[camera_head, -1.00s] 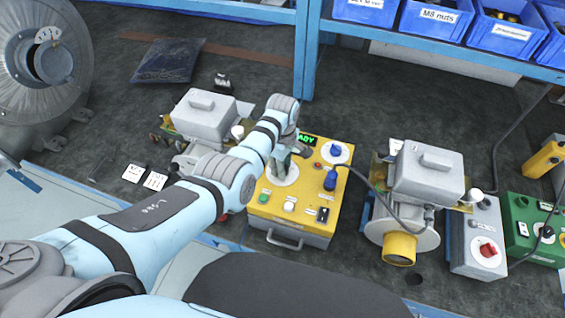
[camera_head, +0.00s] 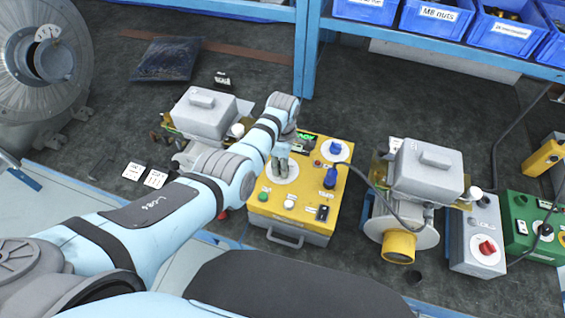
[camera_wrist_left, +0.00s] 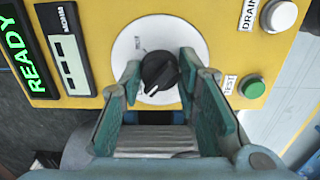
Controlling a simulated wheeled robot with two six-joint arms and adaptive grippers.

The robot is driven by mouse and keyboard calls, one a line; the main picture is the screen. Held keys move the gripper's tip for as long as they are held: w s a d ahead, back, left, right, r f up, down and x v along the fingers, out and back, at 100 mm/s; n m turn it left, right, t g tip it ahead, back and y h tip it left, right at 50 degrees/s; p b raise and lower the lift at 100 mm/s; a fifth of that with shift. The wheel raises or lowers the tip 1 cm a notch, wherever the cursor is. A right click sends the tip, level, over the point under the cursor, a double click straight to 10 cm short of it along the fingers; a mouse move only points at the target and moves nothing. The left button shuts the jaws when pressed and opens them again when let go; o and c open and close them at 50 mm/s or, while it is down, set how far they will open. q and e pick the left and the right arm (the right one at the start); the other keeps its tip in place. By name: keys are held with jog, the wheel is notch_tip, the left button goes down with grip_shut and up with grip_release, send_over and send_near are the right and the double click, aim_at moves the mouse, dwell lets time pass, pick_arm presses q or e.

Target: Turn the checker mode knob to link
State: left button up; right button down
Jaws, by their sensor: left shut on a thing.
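The checker is a yellow box (camera_head: 288,227) with a lit green display, a white round dial and several buttons. In the left wrist view its black mode knob (camera_wrist_left: 157,72) sits on the white dial plate (camera_wrist_left: 128,46); small dial print is only partly readable. My left gripper (camera_head: 281,165) is over this dial, with its teal fingers (camera_wrist_left: 160,78) on either side of the knob, shut on it. The head view mostly hides the knob behind the fingers. My right gripper is not in view.
A blue knob or plug (camera_head: 330,178) with a cable stands right of the dial. A grey blower unit (camera_head: 425,175) stands further right, another (camera_head: 203,112) behind my left arm. In the wrist view, a green READY display (camera_wrist_left: 28,55) and green TEST button (camera_wrist_left: 252,88) flank the dial.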

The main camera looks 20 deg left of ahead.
pick_arm(q)
jog(key=o, duration=1.2)
jog(key=shift+c, duration=0.2)
notch_tip(320, 180, up, 12)
